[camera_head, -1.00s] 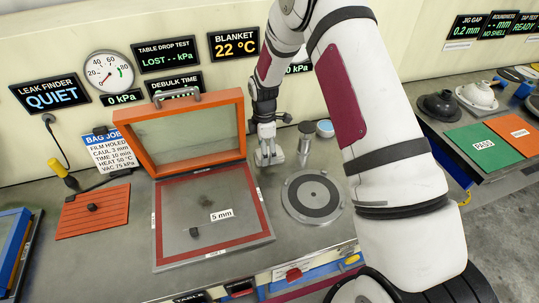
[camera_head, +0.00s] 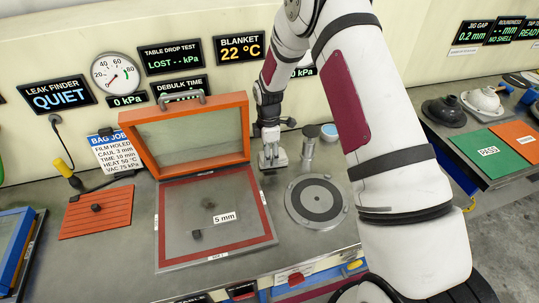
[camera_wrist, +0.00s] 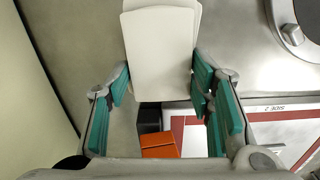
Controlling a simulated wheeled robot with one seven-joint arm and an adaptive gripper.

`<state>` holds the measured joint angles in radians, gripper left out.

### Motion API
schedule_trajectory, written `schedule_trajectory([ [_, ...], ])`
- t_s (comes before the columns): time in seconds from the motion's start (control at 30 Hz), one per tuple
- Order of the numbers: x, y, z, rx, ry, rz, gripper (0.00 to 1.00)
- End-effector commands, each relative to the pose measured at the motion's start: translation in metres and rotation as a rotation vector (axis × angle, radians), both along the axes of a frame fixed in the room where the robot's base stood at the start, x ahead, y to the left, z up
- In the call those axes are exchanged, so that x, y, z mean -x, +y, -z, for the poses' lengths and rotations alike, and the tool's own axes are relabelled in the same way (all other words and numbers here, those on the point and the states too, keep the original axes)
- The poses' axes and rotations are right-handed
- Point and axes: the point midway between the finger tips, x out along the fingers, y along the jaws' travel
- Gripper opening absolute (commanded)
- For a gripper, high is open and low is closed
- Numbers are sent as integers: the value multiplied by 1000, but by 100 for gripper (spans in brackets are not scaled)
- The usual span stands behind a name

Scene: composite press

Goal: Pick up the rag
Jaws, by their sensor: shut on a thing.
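The rag is a pale, cream-white folded piece with rounded corners. In the wrist view the rag (camera_wrist: 160,45) lies between the green finger pads of my gripper (camera_wrist: 160,82), which is shut on it. In the head view my gripper (camera_head: 271,150) points down at the back of the bench, just right of the orange-framed lid. The rag (camera_head: 272,163) shows there as a small pale patch at the fingertips. I cannot tell whether it still touches the bench.
The open orange-framed lid (camera_head: 190,132) stands close left of my gripper. The red-bordered plate (camera_head: 213,258) lies in front. A metal cylinder (camera_head: 308,150) stands close right, with a round disc (camera_head: 315,198) nearer me. An orange mat (camera_head: 96,230) lies at left.

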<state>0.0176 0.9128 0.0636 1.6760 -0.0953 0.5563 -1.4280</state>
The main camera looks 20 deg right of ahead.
Motion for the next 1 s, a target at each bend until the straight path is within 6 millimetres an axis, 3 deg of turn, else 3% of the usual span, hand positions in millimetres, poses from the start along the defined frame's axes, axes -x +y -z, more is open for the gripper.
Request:
schedule_trajectory([
  [0.23,-3,0,-33,-1,-6,2,20],
  [0.7,-2,0,-143,0,-5,1,20],
  [1.0,-1,0,-174,0,-2,1,20],
])
